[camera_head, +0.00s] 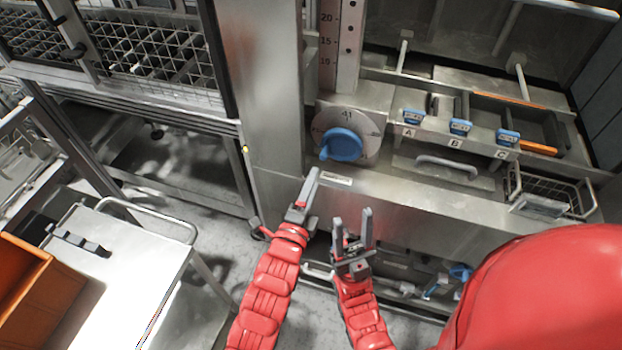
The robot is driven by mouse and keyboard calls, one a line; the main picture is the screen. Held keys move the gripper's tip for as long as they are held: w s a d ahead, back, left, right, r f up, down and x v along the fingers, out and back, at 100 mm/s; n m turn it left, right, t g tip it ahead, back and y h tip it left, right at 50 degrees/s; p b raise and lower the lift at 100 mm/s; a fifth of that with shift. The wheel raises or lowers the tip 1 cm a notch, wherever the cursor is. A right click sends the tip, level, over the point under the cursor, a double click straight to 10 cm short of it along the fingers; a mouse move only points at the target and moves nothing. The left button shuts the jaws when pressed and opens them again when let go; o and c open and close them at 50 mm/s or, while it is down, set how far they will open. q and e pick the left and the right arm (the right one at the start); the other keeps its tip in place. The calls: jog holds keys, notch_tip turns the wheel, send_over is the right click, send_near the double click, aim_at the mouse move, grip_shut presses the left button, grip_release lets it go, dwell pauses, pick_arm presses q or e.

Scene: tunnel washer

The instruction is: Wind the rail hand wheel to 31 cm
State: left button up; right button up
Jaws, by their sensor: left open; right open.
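The blue hand wheel (342,146) sits on a round grey dial plate (371,131) on the machine's front panel. Small digits above the wheel look like 41, but they are too small to be sure. My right gripper (352,219) is lower, open and empty, in front of the lower panel.
Blue latches labelled A, B (460,127) and C line the machine's ledge at right, above a bar handle (447,163) and a wire basket (550,190). A steel trolley (135,262) with an orange crate (35,295) stands at lower left. A steel post (262,90) rises left of the dial.

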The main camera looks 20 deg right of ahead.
aim_at(323, 158)
pick_arm(q)
jog(key=shift+b+x, duration=0.85)
jog(key=shift+x, duration=3.75)
jog(key=shift+r, duration=0.3)
